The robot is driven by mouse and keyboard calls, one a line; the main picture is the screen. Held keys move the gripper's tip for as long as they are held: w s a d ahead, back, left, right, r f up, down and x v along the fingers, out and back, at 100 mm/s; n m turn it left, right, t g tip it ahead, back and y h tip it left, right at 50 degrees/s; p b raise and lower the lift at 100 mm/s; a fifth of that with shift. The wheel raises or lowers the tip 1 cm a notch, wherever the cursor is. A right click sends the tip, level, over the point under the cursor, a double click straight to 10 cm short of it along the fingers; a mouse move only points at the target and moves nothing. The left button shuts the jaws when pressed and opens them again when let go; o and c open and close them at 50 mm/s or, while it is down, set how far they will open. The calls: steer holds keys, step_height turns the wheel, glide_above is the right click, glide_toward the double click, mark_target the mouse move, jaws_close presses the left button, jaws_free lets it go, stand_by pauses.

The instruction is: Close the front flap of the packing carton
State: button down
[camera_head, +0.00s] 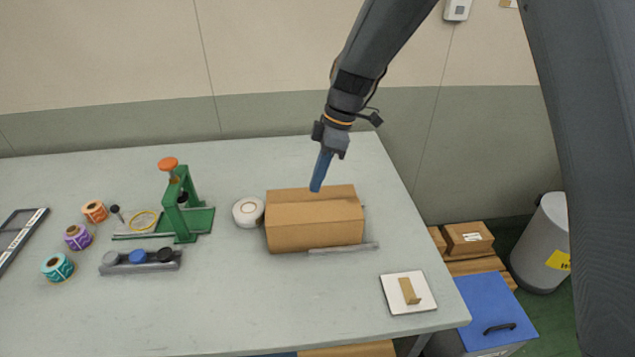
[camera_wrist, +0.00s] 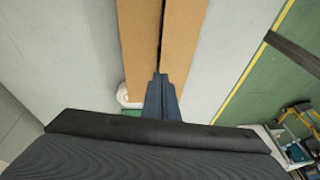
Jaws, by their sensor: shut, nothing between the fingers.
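The brown packing carton (camera_head: 315,235) sits on the grey table, its long side facing the head camera. Its top looks nearly flat in the head view. In the wrist view two long brown panels lie side by side, the left one (camera_wrist: 138,45) and the right one (camera_wrist: 185,40), with a narrow dark gap between them. I cannot tell whether the front flap lies fully flat. My gripper (camera_head: 316,188) points down at the carton top near its back part, blue fingers together and empty. In the wrist view the fingertips (camera_wrist: 160,77) are over the gap; contact is unclear.
A white tape roll (camera_head: 248,212) stands close to the carton's left end. A grey metal strip (camera_head: 343,248) lies along its front right. A white plate with a brown piece (camera_head: 393,296) is at the front right. A green press (camera_head: 182,205) and colored rolls are left.

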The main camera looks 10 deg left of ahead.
steer(key=a+b+v, duration=0.1)
steer(key=b+v, duration=0.2)
steer(key=v, duration=0.8)
steer(key=t+h, duration=0.2)
steer(key=t, duration=0.2)
glide_toward(313, 203)
steer(key=shift+n, duration=0.4)
steer(key=f+p, duration=0.1)
steer(key=f, duration=0.1)
steer(key=f+p, duration=0.1)
steer(key=f, duration=0.1)
steer(key=w+f+p, duration=0.1)
steer(key=f, duration=0.1)
steer(key=shift+w+a+f+p, duration=0.1)
steer(key=shift+a+f+p, duration=0.05)
steer(key=shift+a+p, duration=0.2)
